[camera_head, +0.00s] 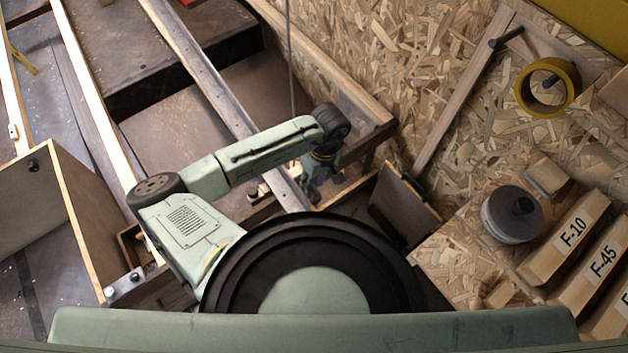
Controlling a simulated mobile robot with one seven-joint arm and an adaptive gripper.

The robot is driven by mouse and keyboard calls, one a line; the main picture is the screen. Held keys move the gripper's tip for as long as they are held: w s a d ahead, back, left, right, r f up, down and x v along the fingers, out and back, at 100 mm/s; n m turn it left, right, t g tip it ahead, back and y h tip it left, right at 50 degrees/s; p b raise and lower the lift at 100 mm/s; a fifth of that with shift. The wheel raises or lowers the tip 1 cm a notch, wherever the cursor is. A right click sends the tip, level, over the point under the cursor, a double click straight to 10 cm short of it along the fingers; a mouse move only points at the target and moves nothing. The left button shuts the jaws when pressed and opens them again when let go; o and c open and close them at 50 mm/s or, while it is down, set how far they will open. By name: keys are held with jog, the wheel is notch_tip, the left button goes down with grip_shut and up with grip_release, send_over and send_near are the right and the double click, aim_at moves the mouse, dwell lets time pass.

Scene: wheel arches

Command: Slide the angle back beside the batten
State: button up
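A long grey metal strip with small holes, which looks like the angle (207,78), runs from the top edge down to the right, passes behind my arm and ends near my gripper. A pale wooden strip (90,105), possibly the batten, runs roughly alongside it to the left, with a wide gap between. Another wooden rail (330,72) lies to the right. My gripper (325,188) points down just right of the strip's lower end. Its fingers are small and partly hidden by the wrist, so contact and opening are unclear.
A dark wheel arch box (185,62) lies under the strip. An open wooden cabinet (85,205) stands at left. A chipboard panel at right carries yellow tape (570,88), a grey round container (512,222) and labelled wood blocks (565,240). A brown panel (400,205) leans right of my gripper.

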grip_shut()
dwell(0.7)
